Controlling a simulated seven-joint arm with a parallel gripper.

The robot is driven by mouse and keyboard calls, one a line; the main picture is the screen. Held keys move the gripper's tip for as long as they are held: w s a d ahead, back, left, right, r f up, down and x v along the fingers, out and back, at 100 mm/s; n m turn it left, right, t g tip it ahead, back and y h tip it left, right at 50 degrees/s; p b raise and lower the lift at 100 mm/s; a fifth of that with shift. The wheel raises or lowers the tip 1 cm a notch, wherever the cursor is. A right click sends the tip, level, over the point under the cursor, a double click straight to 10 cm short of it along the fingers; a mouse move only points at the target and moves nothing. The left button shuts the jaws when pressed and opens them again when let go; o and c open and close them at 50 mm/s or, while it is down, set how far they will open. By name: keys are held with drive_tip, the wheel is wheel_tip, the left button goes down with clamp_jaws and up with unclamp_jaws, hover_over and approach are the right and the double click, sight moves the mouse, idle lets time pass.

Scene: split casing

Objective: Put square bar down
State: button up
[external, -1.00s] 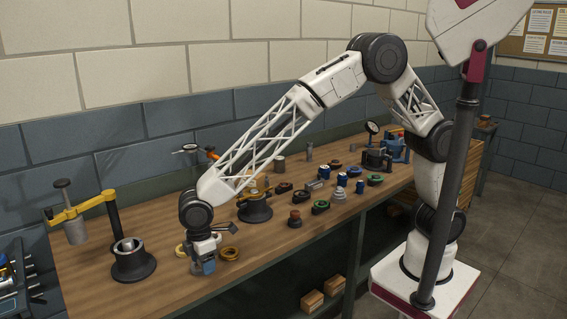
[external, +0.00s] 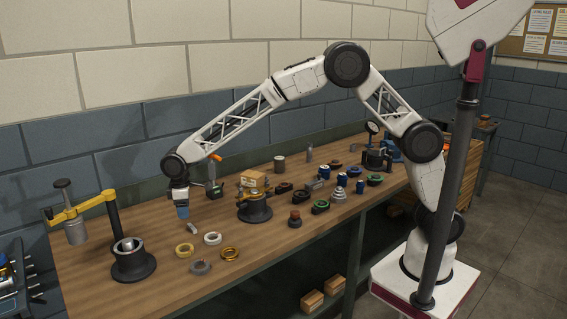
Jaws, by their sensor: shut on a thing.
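My gripper (external: 182,212) hangs pointing down above the left-middle part of the bench, behind the loose rings. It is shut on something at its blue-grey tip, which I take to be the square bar. The bar is too small here to tell apart clearly from the fingers, and its tilt cannot be read. The tip appears to be above the wooden bench top (external: 110,287), but I cannot tell the exact gap.
A yellow ring (external: 184,250), white ring (external: 213,238), brass ring (external: 230,254) and grey ring (external: 200,268) lie in front. A press (external: 134,264) stands left. Many small parts crowd farther right.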

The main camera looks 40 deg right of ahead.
drive_tip(key=w+d+r+m, duration=0.1)
drive_tip(key=w+d, duration=0.5)
drive_tip(key=w, duration=0.3)
drive_tip(key=w+d+r+m, duration=0.1)
drive_tip(key=w+d+m, duration=0.1)
drive_tip(key=w+d, duration=0.3)
drive_tip(key=w, duration=0.4)
drive_tip(key=shift+w+d+m, duration=0.25)
drive_tip(key=shift+d+m, duration=0.05)
drive_tip(key=shift+d, duration=0.05)
hover_over(193, 204)
drive_tip(key=shift+f, duration=3.1)
drive_tip(key=shift+f, duration=1.85)
drive_tip(key=shift+f, duration=0.1)
drive_tip(key=o, duration=1)
